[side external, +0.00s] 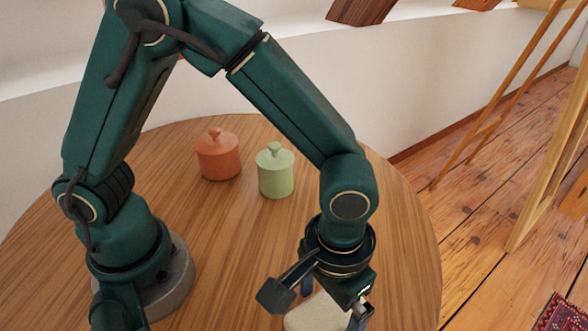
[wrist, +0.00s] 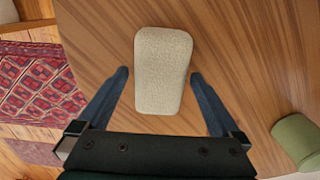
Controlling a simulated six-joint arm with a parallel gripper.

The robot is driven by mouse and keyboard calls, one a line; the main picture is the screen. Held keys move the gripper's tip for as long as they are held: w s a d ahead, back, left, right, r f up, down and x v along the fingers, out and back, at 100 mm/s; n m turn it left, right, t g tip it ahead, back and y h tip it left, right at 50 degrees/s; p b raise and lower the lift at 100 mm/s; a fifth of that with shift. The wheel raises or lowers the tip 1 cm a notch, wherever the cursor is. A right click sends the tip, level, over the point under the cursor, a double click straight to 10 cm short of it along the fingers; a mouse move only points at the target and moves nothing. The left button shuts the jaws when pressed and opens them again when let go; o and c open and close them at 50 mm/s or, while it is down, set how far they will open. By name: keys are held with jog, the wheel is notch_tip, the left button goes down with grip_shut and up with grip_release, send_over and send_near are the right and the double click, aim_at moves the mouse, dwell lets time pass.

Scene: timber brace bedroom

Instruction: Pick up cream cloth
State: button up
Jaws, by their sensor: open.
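The cream cloth (wrist: 162,70) is a folded, rounded rectangle lying flat on the round wooden table. In the wrist view it lies ahead of and partly between the two blue fingers of my gripper (wrist: 159,88), with a gap on each side. In the side external view the cloth (side external: 315,314) is at the bottom edge, partly hidden behind my gripper (side external: 331,306). My gripper points down over it, open and empty. How high the fingertips are above the table is hard to tell.
A green lidded pot (side external: 275,171) and an orange lidded pot (side external: 218,155) stand further back on the table (side external: 400,235). The green pot also shows at the right of the wrist view (wrist: 297,140). The table edge is near the cloth; a patterned rug (wrist: 40,88) lies below on the floor.

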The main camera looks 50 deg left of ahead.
aim_at(329, 309)
jog(key=shift+f, duration=0.3)
jog(key=c, duration=1.3)
jog(key=shift+r, duration=0.1)
notch_tip(329, 309, up, 4)
jog(key=shift+f, duration=0.1)
jog(key=w+a+r, duration=0.3)
jog(key=a+r, duration=0.4)
jog(key=a, duration=0.4)
jog(key=shift+w, duration=0.2)
jog(key=shift+a, duration=0.1)
